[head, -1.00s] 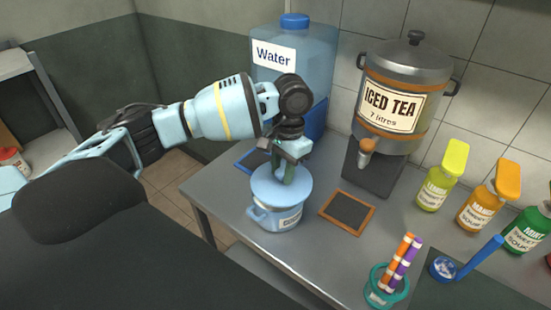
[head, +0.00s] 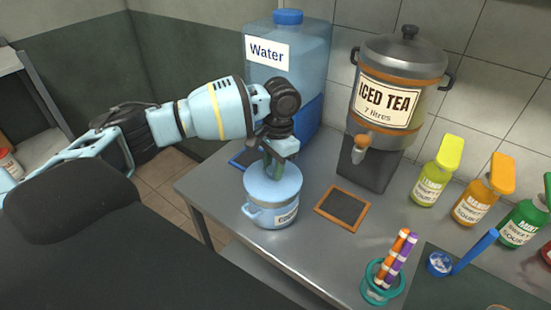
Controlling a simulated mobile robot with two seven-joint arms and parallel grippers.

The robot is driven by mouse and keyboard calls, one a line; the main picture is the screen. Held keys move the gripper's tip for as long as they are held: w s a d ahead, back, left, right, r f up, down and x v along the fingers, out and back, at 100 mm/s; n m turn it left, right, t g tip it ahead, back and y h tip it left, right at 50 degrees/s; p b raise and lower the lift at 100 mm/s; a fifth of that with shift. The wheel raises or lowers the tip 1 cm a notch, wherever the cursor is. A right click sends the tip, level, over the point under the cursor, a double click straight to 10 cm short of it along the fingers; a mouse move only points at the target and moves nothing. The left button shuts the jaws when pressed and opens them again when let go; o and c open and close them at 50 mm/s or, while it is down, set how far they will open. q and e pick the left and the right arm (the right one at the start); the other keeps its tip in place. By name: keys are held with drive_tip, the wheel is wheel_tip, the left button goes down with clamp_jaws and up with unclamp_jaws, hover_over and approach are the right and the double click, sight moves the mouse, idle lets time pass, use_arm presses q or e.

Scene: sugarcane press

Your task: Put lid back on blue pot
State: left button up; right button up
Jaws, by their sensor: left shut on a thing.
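The blue pot (head: 262,215) stands upright on the metal counter, with a white label partly in view on its front. The light blue lid (head: 285,190) sits at the pot's top and appears level with the rim. I cannot tell whether it is fully seated. My left gripper (head: 272,174) reaches down from above and is shut on the lid's handle, which the fingers mostly hide. My right gripper is not in view.
On the metal counter (head: 300,255), a small framed slate (head: 342,208) lies right of the pot. Behind stand a water container (head: 290,75) and an iced tea dispenser (head: 395,90). A teal straw holder (head: 383,285) and several squash bottles (head: 432,180) stand to the right.

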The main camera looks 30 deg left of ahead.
use_arm(q)
drive_tip(key=shift+f, duration=1.25)
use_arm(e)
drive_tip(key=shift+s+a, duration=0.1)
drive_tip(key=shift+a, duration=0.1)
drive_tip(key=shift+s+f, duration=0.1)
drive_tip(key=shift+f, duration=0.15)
use_arm(q)
drive_tip(key=shift+p, duration=0.4)
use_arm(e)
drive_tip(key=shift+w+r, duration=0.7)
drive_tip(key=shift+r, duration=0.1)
use_arm(q)
drive_tip(key=shift+f, duration=0.15)
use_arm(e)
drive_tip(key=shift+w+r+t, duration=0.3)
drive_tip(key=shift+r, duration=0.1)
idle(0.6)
use_arm(q)
drive_tip(key=shift+f, duration=0.1)
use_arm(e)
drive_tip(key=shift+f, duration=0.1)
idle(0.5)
use_arm(q)
drive_tip(key=o, duration=1.6)
